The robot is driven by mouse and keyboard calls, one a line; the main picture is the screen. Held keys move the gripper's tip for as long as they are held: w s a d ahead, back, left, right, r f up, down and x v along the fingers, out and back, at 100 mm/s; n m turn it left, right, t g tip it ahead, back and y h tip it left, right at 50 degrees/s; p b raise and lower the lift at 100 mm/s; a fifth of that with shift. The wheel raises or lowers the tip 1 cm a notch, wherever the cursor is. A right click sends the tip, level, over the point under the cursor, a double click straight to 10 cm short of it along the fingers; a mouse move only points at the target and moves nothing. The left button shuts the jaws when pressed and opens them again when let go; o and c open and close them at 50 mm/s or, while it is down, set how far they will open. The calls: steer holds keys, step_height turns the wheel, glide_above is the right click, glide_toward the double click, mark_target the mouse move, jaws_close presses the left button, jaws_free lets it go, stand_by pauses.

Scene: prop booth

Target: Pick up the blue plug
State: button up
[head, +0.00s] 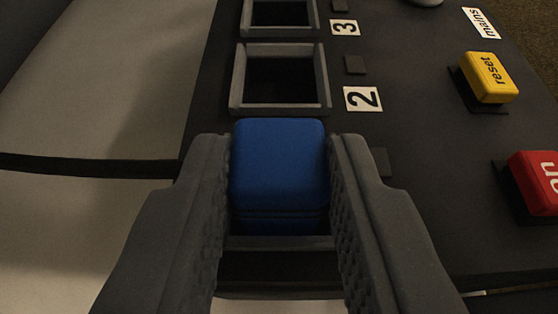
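The blue plug (279,165) is a rounded block in the lower middle of the head view. It stands at a grey-framed socket, and the socket's near rim (280,243) shows just below it. My gripper (280,160) has one finger on each side of the plug. The fingers' inner faces lie very close to its left and right sides. I cannot tell whether they press on it. The plug's lower part and how deep it sits are hidden.
Beyond the plug are two empty square sockets, the nearer (280,78) by label 2 (363,99) and the farther (279,13) by label 3 (344,28). At right are a yellow reset button (488,77), a red button (537,181) and a mains label (482,22).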

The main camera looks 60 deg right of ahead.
steer(key=shift+r, duration=0.1)
steer(key=shift+r+p, duration=0.65)
steer(key=shift+r, duration=0.3)
steer(key=shift+s+r+p, duration=0.1)
steer(key=shift+r+p, duration=0.35)
steer(key=shift+r, duration=0.4)
steer(key=s+a+b, duration=0.2)
steer(key=s+a, duration=0.8)
steer(key=a, duration=0.5)
steer(key=shift+f, duration=0.2)
steer(key=shift+r, duration=0.3)
